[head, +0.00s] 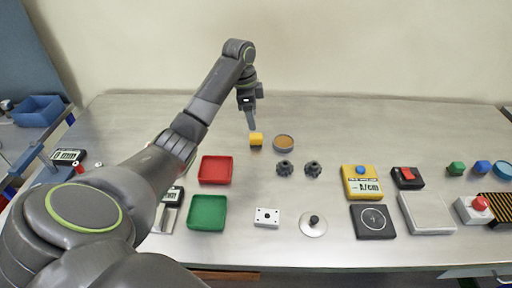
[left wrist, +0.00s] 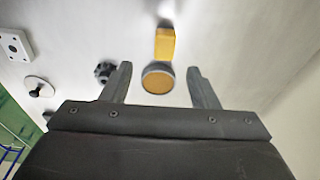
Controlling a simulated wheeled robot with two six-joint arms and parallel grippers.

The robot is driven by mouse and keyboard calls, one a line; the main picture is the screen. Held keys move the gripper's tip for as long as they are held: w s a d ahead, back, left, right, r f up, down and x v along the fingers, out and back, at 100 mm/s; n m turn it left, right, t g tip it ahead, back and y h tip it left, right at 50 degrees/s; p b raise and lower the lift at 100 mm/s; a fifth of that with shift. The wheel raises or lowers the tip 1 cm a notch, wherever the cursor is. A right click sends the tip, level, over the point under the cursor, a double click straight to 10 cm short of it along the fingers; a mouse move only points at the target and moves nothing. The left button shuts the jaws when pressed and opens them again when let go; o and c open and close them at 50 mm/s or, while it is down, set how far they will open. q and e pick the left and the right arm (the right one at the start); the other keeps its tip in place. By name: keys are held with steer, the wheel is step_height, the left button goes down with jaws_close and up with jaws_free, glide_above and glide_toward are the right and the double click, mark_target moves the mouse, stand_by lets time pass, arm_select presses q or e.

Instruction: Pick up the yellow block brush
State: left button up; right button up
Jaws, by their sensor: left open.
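The yellow block brush (head: 256,139) lies on the metal table near its back middle. It also shows in the left wrist view (left wrist: 165,44), beyond the fingertips and roughly centred between them. My left gripper (head: 251,122) is open and points down just above and behind the brush. In the left wrist view its two fingers (left wrist: 159,70) are spread wide with nothing held between them. Whether a finger touches the brush cannot be told. My right gripper is not in view.
A round dish with a tan top (head: 284,143) stands right beside the brush. Two dark knobs (head: 285,168) are in front of it. A red tray (head: 216,169) and a green tray (head: 207,212) lie front left. The table behind the brush is clear.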

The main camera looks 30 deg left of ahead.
mark_target(256, 135)
arm_select(q)
steer(key=f, duration=0.4)
steer(key=shift+w+d+f+p, duration=0.15)
steer(key=shift+w+d+p, duration=0.1)
steer(key=shift+p, duration=0.1)
steer(key=shift+w+d+f+p, duration=0.1)
steer(key=shift+w+f+p, duration=0.1)
steer(key=shift+f, duration=0.7)
steer(key=shift+w+a+f+p, duration=0.1)
steer(key=shift+f+p, duration=0.15)
steer(key=shift+f, duration=0.6)
steer(key=shift+w+d+f+p, duration=0.1)
steer(key=shift+w+f+p, duration=0.1)
steer(key=shift+f, duration=0.7)
steer(key=c, duration=1.1)
